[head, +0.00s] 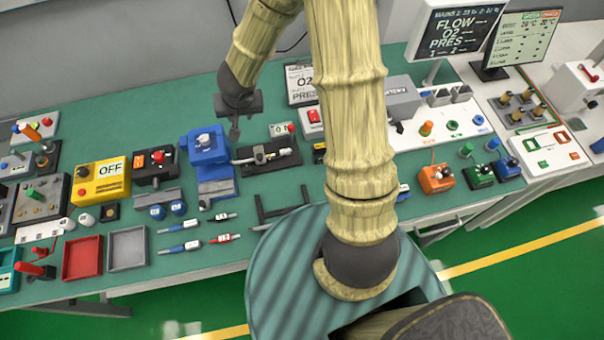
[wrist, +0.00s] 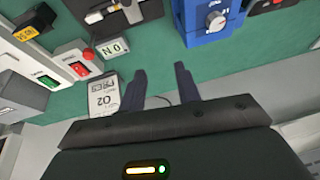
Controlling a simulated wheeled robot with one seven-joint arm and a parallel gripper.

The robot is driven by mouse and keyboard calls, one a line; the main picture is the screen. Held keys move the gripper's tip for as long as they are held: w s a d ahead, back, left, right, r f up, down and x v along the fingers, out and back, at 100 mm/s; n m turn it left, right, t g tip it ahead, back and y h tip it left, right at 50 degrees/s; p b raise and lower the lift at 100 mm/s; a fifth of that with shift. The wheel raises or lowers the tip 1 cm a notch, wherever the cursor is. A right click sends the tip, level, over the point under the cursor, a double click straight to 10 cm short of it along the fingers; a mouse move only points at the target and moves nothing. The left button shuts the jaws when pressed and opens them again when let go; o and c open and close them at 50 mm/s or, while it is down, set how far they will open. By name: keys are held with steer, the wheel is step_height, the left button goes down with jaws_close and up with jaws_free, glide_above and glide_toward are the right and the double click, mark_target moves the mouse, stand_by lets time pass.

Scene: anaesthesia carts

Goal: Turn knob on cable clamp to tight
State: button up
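A blue device (head: 207,150) with a pale knob (head: 204,139) on top stands at the middle of the green bench. Its knob also shows in the wrist view (wrist: 216,21), at the top right. To its right is a black base (head: 270,156) holding a grey cable-like piece. I cannot tell for certain which of the two is the cable clamp, or read a knob mark. My gripper (head: 234,130) is above the bench, just up and right of the blue device, apart from it. In the wrist view my gripper (wrist: 163,82) has its two fingers spread, with nothing between them.
A yellow box marked OFF (head: 101,180) and a black box with a red knob (head: 157,168) stand left of the blue device. An O2 display (head: 299,83) and a red switch (head: 313,117) are at the right. Red tray (head: 82,258) and grey tray (head: 127,248) lie near the front edge.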

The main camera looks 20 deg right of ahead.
steer(key=s+d+r+n+g+b, duration=0.1)
steer(key=s+d+b, duration=0.2)
steer(key=s, duration=0.5)
steer(key=s+d+n+b, duration=0.1)
steer(key=s+d+b, duration=0.3)
steer(key=s, duration=0.4)
steer(key=shift+r+n+g+b, duration=0.3)
steer(key=shift+r+g+b, duration=0.05)
steer(key=shift+g+b, duration=0.05)
stand_by(0.3)
